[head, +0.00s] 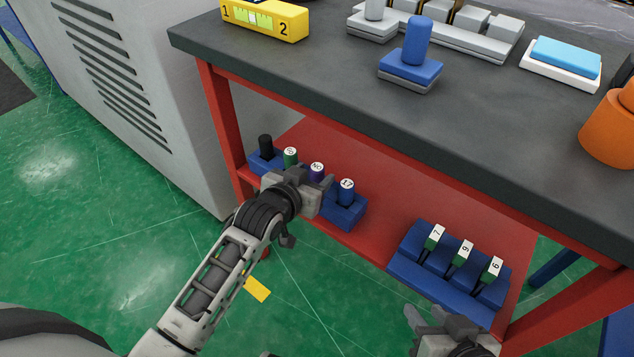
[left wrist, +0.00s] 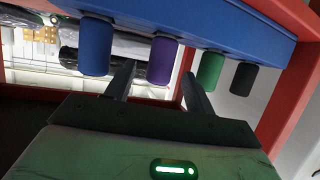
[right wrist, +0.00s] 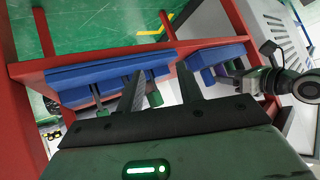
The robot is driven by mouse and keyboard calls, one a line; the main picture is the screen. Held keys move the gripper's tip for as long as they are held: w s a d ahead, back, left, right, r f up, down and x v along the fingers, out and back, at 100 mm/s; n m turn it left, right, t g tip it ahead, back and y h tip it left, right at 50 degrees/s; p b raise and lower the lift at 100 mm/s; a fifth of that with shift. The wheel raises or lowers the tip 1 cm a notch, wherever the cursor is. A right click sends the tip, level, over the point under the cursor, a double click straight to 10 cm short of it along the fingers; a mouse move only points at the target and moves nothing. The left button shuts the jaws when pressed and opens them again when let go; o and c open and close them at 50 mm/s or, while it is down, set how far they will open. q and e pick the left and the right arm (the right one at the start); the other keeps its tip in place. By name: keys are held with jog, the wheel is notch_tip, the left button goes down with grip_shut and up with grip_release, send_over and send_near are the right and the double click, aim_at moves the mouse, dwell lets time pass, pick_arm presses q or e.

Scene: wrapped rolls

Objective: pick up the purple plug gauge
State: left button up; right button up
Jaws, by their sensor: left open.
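The purple plug gauge (head: 317,170) stands in a blue rack (head: 340,217) on the red lower shelf, between a green gauge (head: 290,156) and a blue gauge (head: 346,191). A black gauge (head: 265,146) stands at the rack's far left end. My left gripper (head: 306,183) is at the rack's front, close to the purple gauge. In the left wrist view the purple gauge (left wrist: 161,60) shows between the open fingers (left wrist: 158,72), with gaps on both sides. My right gripper (head: 446,322) is open and empty near the second rack (head: 432,281).
The second blue rack holds several gauges with green-and-white labelled tops (head: 460,252). The dark tabletop (head: 330,80) overhangs the red shelf (head: 390,212). A red table leg (head: 222,115) stands left of the rack. Green floor lies in front.

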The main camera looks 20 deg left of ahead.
pick_arm(q)
jog(key=shift+x, duration=0.85)
jog(key=shift+w+f+b, duration=0.25)
jog(key=shift+w+b, duration=0.05)
jog(key=shift+w+d, duration=0.1)
jog(key=shift+w, duration=0.1)
jog(key=c, duration=1)
pick_arm(e)
jog(key=shift+w+a+r+t, duration=0.15)
jog(key=shift+w+r+t, duration=0.15)
jog(key=shift+w, duration=0.05)
